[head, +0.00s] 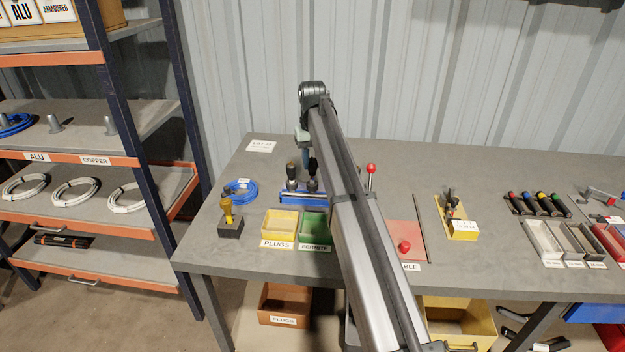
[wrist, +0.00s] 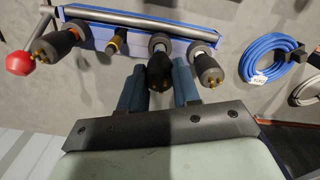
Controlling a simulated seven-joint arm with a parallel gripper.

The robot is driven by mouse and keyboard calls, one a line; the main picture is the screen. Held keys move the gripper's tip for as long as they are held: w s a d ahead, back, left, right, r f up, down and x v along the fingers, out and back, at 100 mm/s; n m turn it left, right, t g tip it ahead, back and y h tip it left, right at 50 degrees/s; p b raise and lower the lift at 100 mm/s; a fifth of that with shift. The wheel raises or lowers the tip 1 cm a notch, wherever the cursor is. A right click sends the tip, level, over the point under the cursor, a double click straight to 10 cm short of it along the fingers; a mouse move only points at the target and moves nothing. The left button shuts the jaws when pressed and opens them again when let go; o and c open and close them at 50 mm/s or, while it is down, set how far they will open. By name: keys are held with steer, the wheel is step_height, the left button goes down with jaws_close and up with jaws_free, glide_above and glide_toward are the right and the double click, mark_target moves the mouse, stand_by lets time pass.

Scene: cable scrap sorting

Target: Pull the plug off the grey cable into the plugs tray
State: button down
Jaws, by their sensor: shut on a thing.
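My gripper (wrist: 160,82) has its two blue fingers on either side of a black plug (wrist: 159,70), shut on it. The plug hangs in front of a blue clamp rack (wrist: 92,35), below a pale grey ring at the rack. Whether the plug is still joined to a cable cannot be told. In the head view my gripper (head: 305,160) is over the blue rack (head: 292,196), partly hidden by my arm. The yellow plugs tray (head: 280,238) stands in front of the rack, labelled PLUGS. The grey cable itself cannot be made out.
More black ends with gold tips sit along the rack, beside a red ball knob (wrist: 20,63). A green ferrite tray (head: 314,236) adjoins the plugs tray. A blue cable coil (head: 240,191) and a yellow-topped tool on a black block (head: 230,228) lie left.

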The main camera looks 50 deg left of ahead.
steer(key=shift+r, duration=1.55)
steer(key=s+d+f+n, duration=0.2)
steer(key=s+f+n, duration=0.1)
steer(key=s+n, duration=0.1)
steer(key=s+d+f+n, duration=0.2)
steer(key=s+f+n, duration=0.1)
steer(key=s+n, duration=0.1)
steer(key=s+d+f+n, duration=0.2)
steer(key=s+f+n, duration=0.1)
steer(key=s, duration=0.3)
steer(key=shift+d+n, duration=0.25)
steer(key=shift+n, duration=0.15)
steer(key=shift+f, duration=1.95)
steer(key=shift+f, duration=0.6)
steer(key=c, duration=0.7)
jaws_free()
steer(key=shift+c, duration=0.2)
